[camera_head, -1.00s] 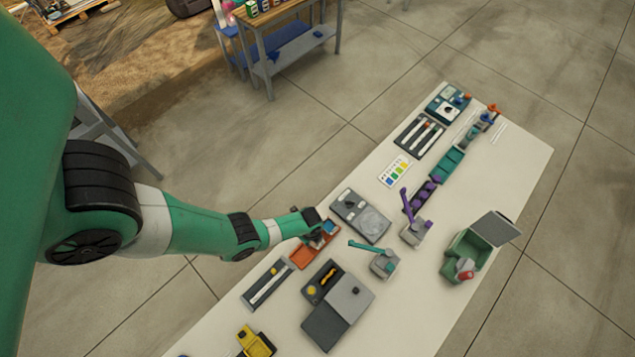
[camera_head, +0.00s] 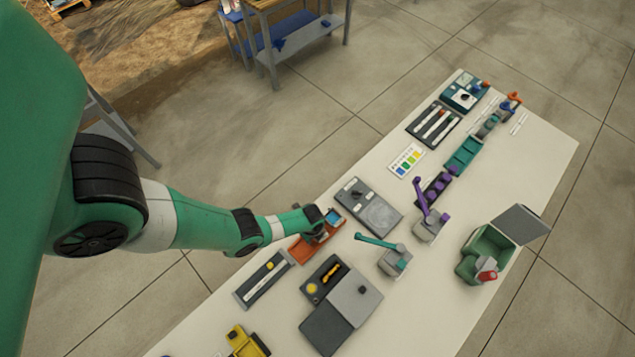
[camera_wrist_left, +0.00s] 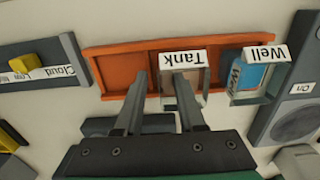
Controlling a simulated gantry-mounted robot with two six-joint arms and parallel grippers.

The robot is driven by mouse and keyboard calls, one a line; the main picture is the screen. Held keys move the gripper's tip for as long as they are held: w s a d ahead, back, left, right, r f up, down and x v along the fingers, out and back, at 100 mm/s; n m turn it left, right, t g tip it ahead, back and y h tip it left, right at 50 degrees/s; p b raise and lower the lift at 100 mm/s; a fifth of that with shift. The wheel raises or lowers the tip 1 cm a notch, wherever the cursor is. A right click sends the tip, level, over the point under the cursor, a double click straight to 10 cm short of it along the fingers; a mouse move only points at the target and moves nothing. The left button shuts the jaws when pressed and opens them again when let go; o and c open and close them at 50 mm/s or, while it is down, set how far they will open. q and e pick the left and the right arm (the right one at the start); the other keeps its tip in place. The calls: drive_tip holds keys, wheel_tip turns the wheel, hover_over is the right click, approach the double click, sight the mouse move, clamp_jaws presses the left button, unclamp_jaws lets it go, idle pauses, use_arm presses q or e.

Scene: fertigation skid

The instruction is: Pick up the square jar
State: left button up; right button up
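An orange tray (camera_wrist_left: 115,70) with compartments lies on the table. In the left wrist view it holds a clear, square-sided jar (camera_wrist_left: 190,78) labelled "Tank" and, to its right, a clear container (camera_wrist_left: 245,77) with blue inside, labelled "Well". The tray's left compartment is empty. My left gripper (camera_wrist_left: 160,80) is open above the tray. Its right finger overlaps the Tank jar in the picture, and its left finger is over the tray left of that jar. I see no grip on either. In the head view my left gripper (camera_head: 322,224) partly hides the orange tray (camera_head: 304,249). My right gripper is out of view.
A grey device (camera_head: 368,206) with a round plate lies just beyond the tray. A slim tray (camera_head: 263,279) with a yellow slider lies on the near side. A grey case (camera_head: 340,305) and a teal-armed device (camera_head: 395,262) stand to the right.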

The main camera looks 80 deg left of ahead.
use_arm(q)
drive_tip(key=shift+r, duration=0.1)
clamp_jaws()
idle(1.3)
